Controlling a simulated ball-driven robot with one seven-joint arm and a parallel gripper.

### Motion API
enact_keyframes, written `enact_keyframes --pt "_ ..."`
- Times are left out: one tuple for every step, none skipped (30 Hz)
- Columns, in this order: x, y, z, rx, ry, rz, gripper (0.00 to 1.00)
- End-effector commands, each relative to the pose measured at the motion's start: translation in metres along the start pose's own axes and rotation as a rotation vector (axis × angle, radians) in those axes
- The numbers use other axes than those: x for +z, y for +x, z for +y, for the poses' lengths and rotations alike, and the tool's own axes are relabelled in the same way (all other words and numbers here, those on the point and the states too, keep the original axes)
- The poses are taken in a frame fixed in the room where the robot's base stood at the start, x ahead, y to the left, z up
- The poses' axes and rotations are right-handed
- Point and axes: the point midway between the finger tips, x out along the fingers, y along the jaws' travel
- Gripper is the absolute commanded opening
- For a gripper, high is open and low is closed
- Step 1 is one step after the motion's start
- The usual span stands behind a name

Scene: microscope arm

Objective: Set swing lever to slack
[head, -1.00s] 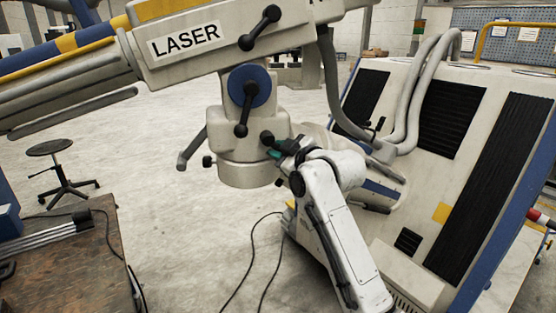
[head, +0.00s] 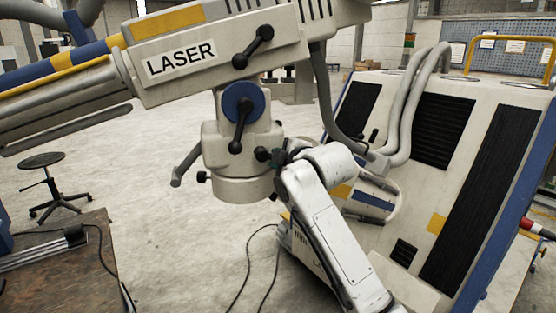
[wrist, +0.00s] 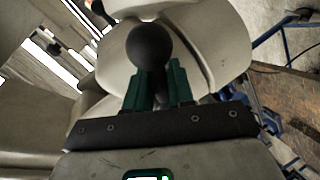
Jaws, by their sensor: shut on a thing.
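My gripper (head: 277,158) is at the right side of the pale microscope joint housing (head: 237,150), below the LASER arm. In the wrist view its green fingers (wrist: 156,82) are shut on a black ball-ended lever (wrist: 149,46). The ball shows above the fingertips, and the lower shaft is partly hidden between them. In the head view the lever's ball (head: 262,154) shows just left of the gripper, against the housing. I see no label that names this lever or marks slack.
Another black lever (head: 238,125) hangs from the blue disc, and one (head: 255,47) is on the LASER arm (head: 181,62). A grey handle (head: 186,165) sticks out left. The slanted vented cabinet (head: 440,190) stands close on the right. Open floor lies left.

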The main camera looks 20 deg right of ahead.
Motion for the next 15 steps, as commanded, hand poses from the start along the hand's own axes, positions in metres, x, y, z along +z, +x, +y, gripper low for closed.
enact_keyframes --pt "-0.0007 0.0 0.0003 0.0 -0.004 0.0 0.0" --pt "-0.0007 0.0 0.0003 0.0 -0.005 0.0 0.0" --pt "-0.0007 0.0 0.0003 0.0 -0.005 0.0 0.0" --pt "-0.0008 0.0 0.0002 0.0 -0.005 0.0 0.0" --pt "-0.0008 0.0 0.0002 0.0 -0.005 0.0 0.0" --pt "-0.0008 0.0001 0.0002 0.0 -0.005 0.0 0.0" --pt "-0.0009 0.0 0.0002 0.0 -0.005 0.0 0.0" --pt "-0.0009 0.0001 0.0002 0.0 -0.005 0.0 0.0" --pt "-0.0009 0.0001 0.0002 0.0 -0.004 0.001 0.0" --pt "-0.001 0.0001 0.0002 0.0 -0.004 0.001 0.0" --pt "-0.001 0.0001 0.0002 0.0 -0.004 0.001 0.24" --pt "-0.0011 0.0001 0.0002 0.0 -0.004 0.001 0.27" --pt "-0.001 0.0001 0.0002 0.0 -0.004 0.001 0.3" --pt "-0.001 0.0001 0.0002 0.0 -0.004 0.001 0.33" --pt "-0.001 0.0001 0.0001 0.0 -0.003 0.001 0.37"
